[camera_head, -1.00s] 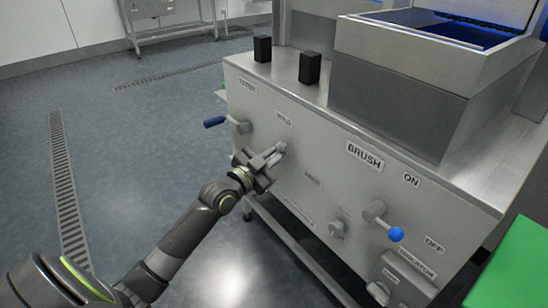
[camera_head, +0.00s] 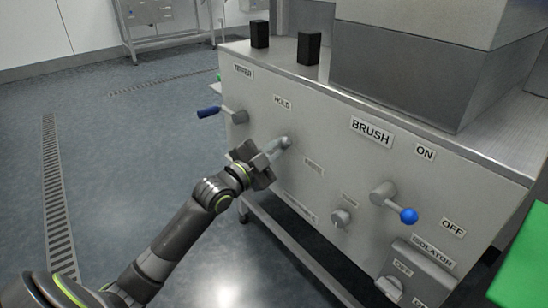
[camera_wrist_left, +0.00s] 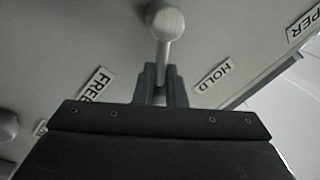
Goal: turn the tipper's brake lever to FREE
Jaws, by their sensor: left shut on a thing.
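The brake lever (camera_head: 284,143) is a short grey metal lever on the machine's front panel. The HOLD label (camera_head: 282,102) also shows in the head view. My right gripper is out of view.
A blue-handled lever (camera_head: 208,112) sits left, under the TIPPER label (camera_head: 244,71). A blue-balled lever (camera_head: 408,215) sits right, below BRUSH (camera_head: 372,131). A small knob (camera_head: 340,217) and the isolator (camera_head: 390,288) are lower. The floor left of the machine is clear.

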